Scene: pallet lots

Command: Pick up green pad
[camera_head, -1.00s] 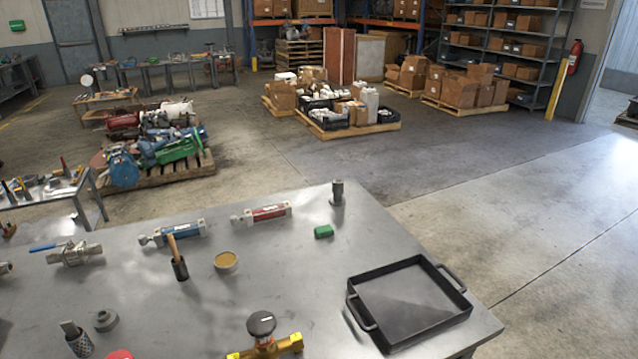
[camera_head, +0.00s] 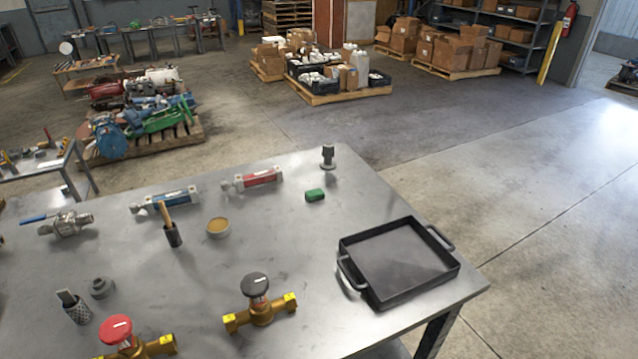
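The green pad (camera_head: 315,195) is a small green block lying flat on the grey metal table (camera_head: 300,275), near its far right part. It lies just in front of a small dark metal fitting (camera_head: 328,157) and to the right of a red cylinder (camera_head: 257,178). Nothing covers the pad. Neither of my grippers shows in the head view.
A black tray (camera_head: 352,285) with two handles sits at the table's right end. Also on the table are a blue cylinder (camera_head: 166,202), a tan-filled round tin (camera_head: 218,228), brass valves (camera_head: 260,312) and a ball valve (camera_head: 66,224). Loaded pallets (camera_head: 335,92) stand beyond.

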